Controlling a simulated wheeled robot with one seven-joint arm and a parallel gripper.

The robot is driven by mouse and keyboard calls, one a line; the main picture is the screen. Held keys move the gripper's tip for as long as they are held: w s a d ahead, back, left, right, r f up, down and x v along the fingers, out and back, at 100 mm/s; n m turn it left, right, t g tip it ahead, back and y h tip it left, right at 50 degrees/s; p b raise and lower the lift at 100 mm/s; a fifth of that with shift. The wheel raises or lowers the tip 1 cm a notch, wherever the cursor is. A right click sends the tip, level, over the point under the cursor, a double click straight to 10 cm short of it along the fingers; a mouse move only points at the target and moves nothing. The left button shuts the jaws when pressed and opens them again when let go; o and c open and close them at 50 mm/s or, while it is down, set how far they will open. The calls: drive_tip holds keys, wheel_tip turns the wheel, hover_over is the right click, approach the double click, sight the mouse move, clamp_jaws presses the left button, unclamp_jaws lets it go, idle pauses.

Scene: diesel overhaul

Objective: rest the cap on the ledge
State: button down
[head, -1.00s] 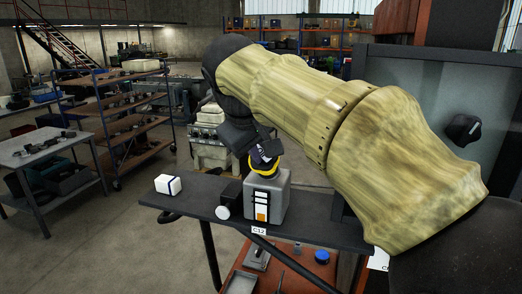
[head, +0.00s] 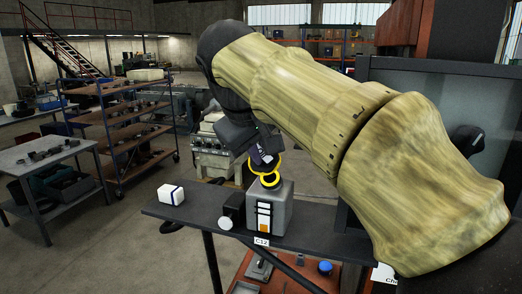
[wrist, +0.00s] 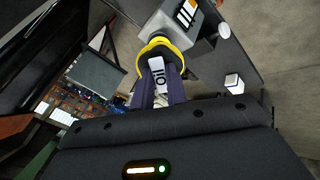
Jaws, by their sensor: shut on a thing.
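The yellow cap (head: 278,166) is between the fingers of my gripper (head: 261,158), which is shut on it. In the wrist view the yellow cap (wrist: 153,49) shows between the fingertips, with a white label reading "OIL" by it. The cap is just above the grey canister (head: 268,211), whose neck has a yellow ring (head: 271,183). A small gap seems to show between cap and neck. The canister stands upright on the dark ledge (head: 190,212), which bears a "C12" tag on its front edge. My fingers hide part of the cap.
A white box (head: 171,194) sits at the ledge's left end. A dark block and a white round thing (head: 225,223) stand just left of the canister. Bare ledge lies between them and the box. A lower red-brown shelf (head: 300,272) holds a blue item (head: 325,267).

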drive_tip(key=shift+g+y, duration=0.3)
drive_tip(key=shift+g, duration=0.5)
drive_tip(key=w+a, duration=0.3)
drive_tip(key=shift+w+a+r, duration=0.15)
drive_tip(key=shift+w+a, duration=0.05)
drive_tip(key=shift+a, duration=0.05)
